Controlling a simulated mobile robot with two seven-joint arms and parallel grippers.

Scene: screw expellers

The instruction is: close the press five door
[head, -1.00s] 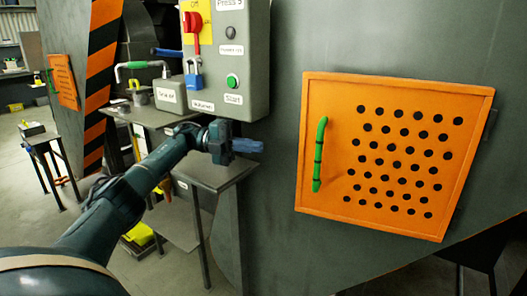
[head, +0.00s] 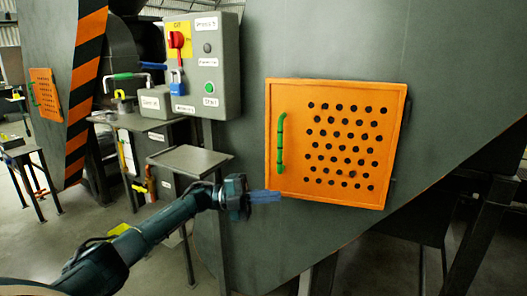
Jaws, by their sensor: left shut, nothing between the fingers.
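The orange press door (head: 335,142), with rows of black holes, lies against the grey press body and looks flush with it. A green handle (head: 281,143) stands upright along its left side. My left gripper (head: 268,197) is shut and empty, with its blue fingers pointing right, close to the door's lower left corner. I cannot tell whether the fingertips touch the door. My right gripper is not in view.
A grey control box labelled Press 5 (head: 205,65), with a red switch and a blue padlock, is mounted left of the door. A small grey table (head: 190,160) stands below it. Another press with an orange door (head: 45,94) stands at the far left.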

